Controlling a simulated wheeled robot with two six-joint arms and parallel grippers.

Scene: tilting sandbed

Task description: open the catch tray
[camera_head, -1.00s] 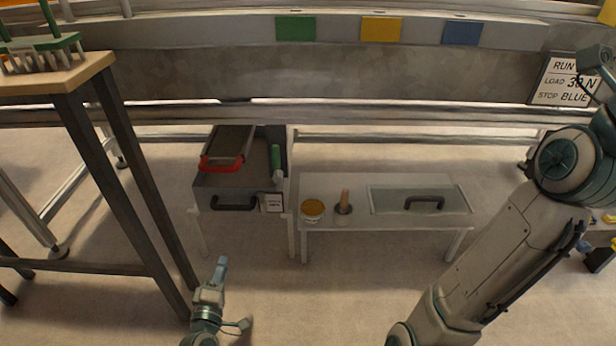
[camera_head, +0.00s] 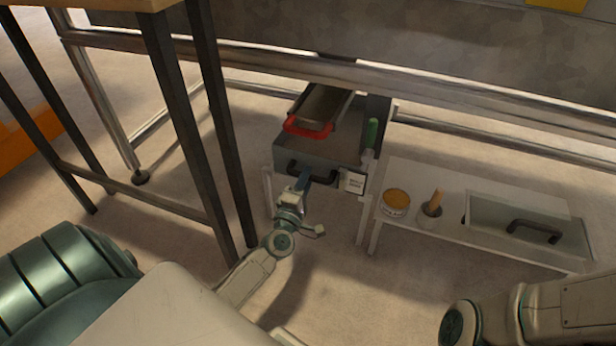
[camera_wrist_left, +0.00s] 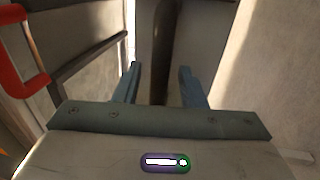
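The catch tray looks to be the grey box (camera_head: 288,158) low under the rail in the head view, with a black handle (camera_head: 331,178) on its front. My left gripper (camera_head: 303,182) is at that front, over part of the handle. In the left wrist view its two blue fingers (camera_wrist_left: 160,85) stand apart, with a dark bar (camera_wrist_left: 160,40), likely the handle, showing between them. Contact cannot be told. My right arm enters at lower right; its gripper is out of view.
A metal pan (camera_head: 324,106) with a red handle (camera_head: 306,128) lies over the box, beside a green-topped cylinder (camera_head: 371,133). A low white table (camera_head: 400,176) at right bears a yellow-topped tub (camera_head: 396,200) and a handled panel (camera_head: 500,211). Dark table legs (camera_head: 190,130) stand left.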

